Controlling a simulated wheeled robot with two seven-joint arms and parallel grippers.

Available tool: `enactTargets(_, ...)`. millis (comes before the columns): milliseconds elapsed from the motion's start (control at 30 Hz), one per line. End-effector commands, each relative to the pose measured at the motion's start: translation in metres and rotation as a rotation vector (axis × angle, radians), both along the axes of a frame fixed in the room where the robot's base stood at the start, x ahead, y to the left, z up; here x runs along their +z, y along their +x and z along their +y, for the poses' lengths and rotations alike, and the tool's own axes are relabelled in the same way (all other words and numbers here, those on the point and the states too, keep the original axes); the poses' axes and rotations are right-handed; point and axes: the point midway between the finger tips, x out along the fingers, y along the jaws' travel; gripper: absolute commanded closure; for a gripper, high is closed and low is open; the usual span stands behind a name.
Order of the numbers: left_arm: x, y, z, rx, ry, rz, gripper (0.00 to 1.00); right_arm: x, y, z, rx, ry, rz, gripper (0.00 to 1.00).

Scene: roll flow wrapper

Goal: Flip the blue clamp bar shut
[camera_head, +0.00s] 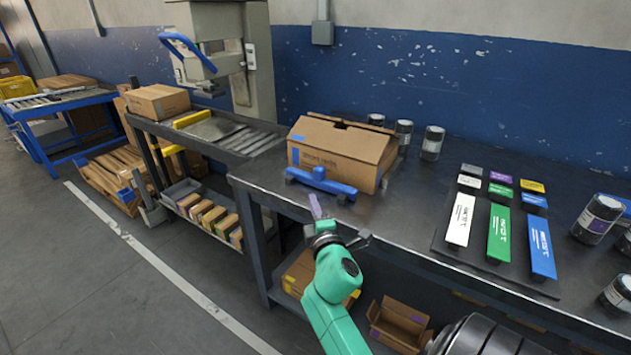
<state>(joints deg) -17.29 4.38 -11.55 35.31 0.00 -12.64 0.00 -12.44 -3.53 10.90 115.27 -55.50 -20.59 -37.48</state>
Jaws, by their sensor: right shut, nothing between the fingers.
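A blue bar (187,50), shaped like a bent handle, sticks out to the left from the head of the grey machine (252,60) at the back. It stands raised and tilted, clear of the rollers in front of it. A second blue piece with short feet (320,181) lies on the dark bench in front of a cardboard box; I cannot tell for sure which of the two is the clamp bar. My right gripper (317,211) is shut and empty at the bench's front edge, just below the second blue piece. My left gripper is not in view.
The cardboard box (340,152) stands on the bench (415,208), with several dark jars (432,143) behind and at the right. White, green and blue labelled strips (499,233) lie on the right. A roller conveyor (236,133) adjoins the bench on the left.

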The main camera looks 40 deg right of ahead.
Motion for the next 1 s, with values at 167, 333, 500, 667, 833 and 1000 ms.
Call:
enactTargets(167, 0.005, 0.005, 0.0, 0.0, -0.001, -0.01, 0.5, 0.002, 0.036, -0.019, -0.001, 0.0, -0.002, 1.0)
enactTargets(333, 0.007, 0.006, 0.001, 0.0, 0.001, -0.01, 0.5, 0.002, 0.062, -0.041, -0.002, -0.002, 0.001, 1.0)
enactTargets(500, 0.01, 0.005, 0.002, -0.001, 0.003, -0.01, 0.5, 0.001, 0.068, -0.064, -0.001, 0.0, 0.0, 1.0)
enactTargets(667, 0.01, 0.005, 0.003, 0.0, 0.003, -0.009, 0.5, 0.0, 0.069, -0.07, 0.0, 0.001, 0.0, 1.0)
enactTargets(833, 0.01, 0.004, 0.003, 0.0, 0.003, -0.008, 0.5, 0.0, 0.069, -0.07, 0.0, 0.001, 0.0, 1.0)
enactTargets(1000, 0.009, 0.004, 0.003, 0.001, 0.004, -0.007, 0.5, -0.001, 0.073, -0.08, 0.0, 0.0, 0.001, 1.0)
